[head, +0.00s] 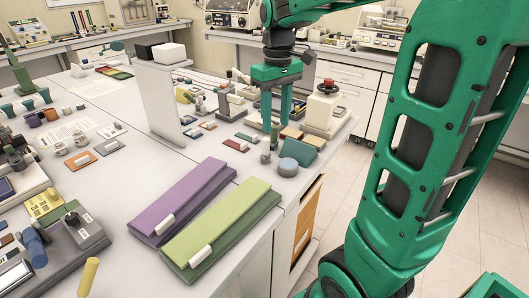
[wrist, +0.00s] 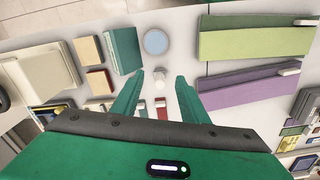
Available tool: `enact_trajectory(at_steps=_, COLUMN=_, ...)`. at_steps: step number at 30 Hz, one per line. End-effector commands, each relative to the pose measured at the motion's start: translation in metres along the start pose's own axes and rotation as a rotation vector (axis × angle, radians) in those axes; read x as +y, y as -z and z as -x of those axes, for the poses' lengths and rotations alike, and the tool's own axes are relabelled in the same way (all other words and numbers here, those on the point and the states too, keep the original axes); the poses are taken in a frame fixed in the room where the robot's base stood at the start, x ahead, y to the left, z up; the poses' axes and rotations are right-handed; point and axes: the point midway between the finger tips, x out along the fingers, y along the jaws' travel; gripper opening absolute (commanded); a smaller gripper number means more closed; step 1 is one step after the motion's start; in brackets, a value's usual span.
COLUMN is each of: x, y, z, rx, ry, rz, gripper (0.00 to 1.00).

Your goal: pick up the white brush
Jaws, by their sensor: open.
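My gripper (head: 276,125) points down over the far right part of the table, its fingers open. In the wrist view my gripper (wrist: 159,78) has a small whitish upright piece (wrist: 160,77) between its fingertips, with no visible contact. I cannot tell for sure whether this is the white brush. Other white pieces lie on the green board (head: 233,221) and the purple board (head: 192,190): a white rounded piece (head: 201,257) and a white block (head: 165,224). Both are well away from my gripper.
A round blue-grey disc (head: 288,165) and a teal block (head: 298,151) stand close to my gripper. A beige device with a red knob (head: 325,108) is to its right. A tall white panel (head: 163,101) stands to the left. Small blocks crowd the area.

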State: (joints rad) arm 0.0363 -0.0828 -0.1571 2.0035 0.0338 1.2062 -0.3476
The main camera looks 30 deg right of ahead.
Motion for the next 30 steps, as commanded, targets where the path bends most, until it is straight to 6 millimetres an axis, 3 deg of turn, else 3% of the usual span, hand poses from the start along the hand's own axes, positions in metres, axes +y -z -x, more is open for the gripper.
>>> enact_trajectory(at_steps=3, x=-0.006, y=0.027, z=0.005, rx=0.0, ry=-0.002, rz=0.077, gripper=0.4)
enact_trajectory(at_steps=6, x=-0.008, y=0.036, z=0.004, rx=-0.001, ry=-0.002, rz=0.106, gripper=0.4)
enact_trajectory(at_steps=15, x=-0.006, y=0.037, z=-0.035, rx=-0.003, ry=-0.001, rz=0.111, gripper=0.4)
enact_trajectory(at_steps=23, x=-0.005, y=0.036, z=-0.053, rx=-0.002, ry=-0.002, rz=0.108, gripper=0.4)
enact_trajectory(at_steps=30, x=-0.002, y=0.034, z=-0.086, rx=-0.003, ry=-0.002, rz=0.107, gripper=0.4)
